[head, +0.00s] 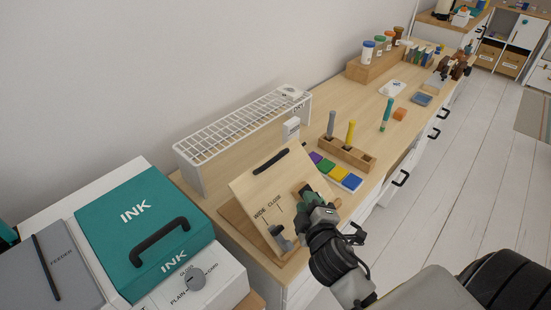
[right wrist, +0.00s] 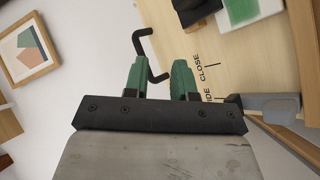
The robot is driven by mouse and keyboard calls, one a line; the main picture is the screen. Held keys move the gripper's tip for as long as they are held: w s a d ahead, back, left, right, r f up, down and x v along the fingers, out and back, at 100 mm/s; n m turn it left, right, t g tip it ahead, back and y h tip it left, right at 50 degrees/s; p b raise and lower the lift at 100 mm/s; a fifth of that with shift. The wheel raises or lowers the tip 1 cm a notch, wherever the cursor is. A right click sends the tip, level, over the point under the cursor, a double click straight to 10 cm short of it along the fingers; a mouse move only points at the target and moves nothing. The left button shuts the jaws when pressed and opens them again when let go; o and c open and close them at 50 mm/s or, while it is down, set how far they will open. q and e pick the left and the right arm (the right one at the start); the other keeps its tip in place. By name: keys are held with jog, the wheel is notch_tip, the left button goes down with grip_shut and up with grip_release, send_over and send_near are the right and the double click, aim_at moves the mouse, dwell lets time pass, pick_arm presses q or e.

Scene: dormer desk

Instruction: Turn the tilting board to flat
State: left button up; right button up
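The tilting board (head: 262,195) is a pale wooden panel in the head view. It leans at a slope on a wooden base at the desk's near end. It has a black bar handle (head: 270,160), the words WIDE and CLOSE, and a grey knob (head: 280,237) low down. My right gripper (head: 312,195) is at the board's right edge. In the right wrist view its green fingers (right wrist: 160,82) stand apart, beside the lettered board face (right wrist: 225,55). I cannot tell whether they touch the board. My left gripper is not in view.
A white wire rack (head: 245,125) stands behind the board. A teal INK box (head: 140,215) is to its left. Coloured pads (head: 338,172) and a wooden peg block (head: 345,152) lie to the right. A black bent handle (right wrist: 150,52) shows near the fingers.

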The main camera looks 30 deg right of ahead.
aim_at(275, 157)
jog(key=w+r+n+t+y, duration=0.1)
jog(key=w+n, duration=0.1)
jog(key=w, duration=0.2)
jog(key=w+r+n+t+y+p, duration=0.1)
jog(key=w+n, duration=0.1)
jog(key=w, duration=0.3)
jog(key=w+a+r+n+t+y+p, duration=0.1)
jog(key=w+n, duration=0.2)
jog(key=w, duration=0.2)
jog(key=shift+w+r, duration=0.1)
jog(key=shift+w, duration=0.1)
grip_shut()
